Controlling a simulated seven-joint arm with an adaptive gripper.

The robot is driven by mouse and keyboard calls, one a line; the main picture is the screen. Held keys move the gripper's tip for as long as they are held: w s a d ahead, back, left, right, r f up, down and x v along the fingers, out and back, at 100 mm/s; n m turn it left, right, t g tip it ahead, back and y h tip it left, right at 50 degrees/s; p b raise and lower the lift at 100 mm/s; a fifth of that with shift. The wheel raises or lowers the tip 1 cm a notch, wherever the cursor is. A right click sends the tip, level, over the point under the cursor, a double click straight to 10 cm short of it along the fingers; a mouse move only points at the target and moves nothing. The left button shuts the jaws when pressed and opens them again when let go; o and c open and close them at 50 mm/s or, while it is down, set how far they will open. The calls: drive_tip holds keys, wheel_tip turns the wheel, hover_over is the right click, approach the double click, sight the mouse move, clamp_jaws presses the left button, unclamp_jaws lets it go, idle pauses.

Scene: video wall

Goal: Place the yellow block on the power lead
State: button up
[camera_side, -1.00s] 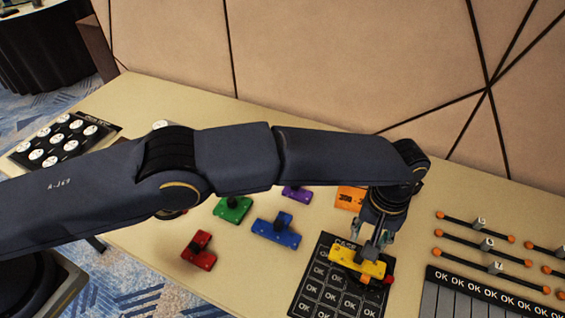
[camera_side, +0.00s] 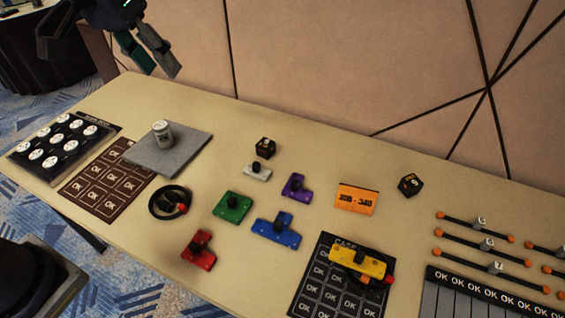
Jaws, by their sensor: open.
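The yellow block (camera_side: 357,263) lies at the top right of a dark panel (camera_side: 314,280) marked with OK squares. A dark cable-like piece with a red end (camera_side: 388,280) shows beside and under the block, mostly hidden by it. It looks like a power lead, and the block appears to rest on it. Another coiled black lead with a red end (camera_side: 168,202) lies on the table left of the green block. My gripper (camera_side: 162,71) is open and empty, raised at the upper left, far from the yellow block.
Red (camera_side: 199,250), green (camera_side: 233,206), blue (camera_side: 277,231), purple (camera_side: 296,187) and white (camera_side: 257,173) blocks lie mid-table. A can (camera_side: 162,133) stands on a grey plate (camera_side: 180,155). An orange sign (camera_side: 355,199) and two dark cubes are behind. Orange-tipped rods (camera_side: 475,220) lie right.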

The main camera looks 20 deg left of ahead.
drive_tip(key=s+a+f+t, duration=0.1)
drive_tip(key=s+a+f, duration=0.1)
drive_tip(key=s+a, duration=0.2)
drive_tip(key=s+a+f+y, duration=0.1)
drive_tip(key=s+a, duration=0.4)
drive_tip(key=s, duration=0.5)
drive_tip(key=shift+f+t, duration=0.4)
drive_tip(key=shift+f, duration=0.5)
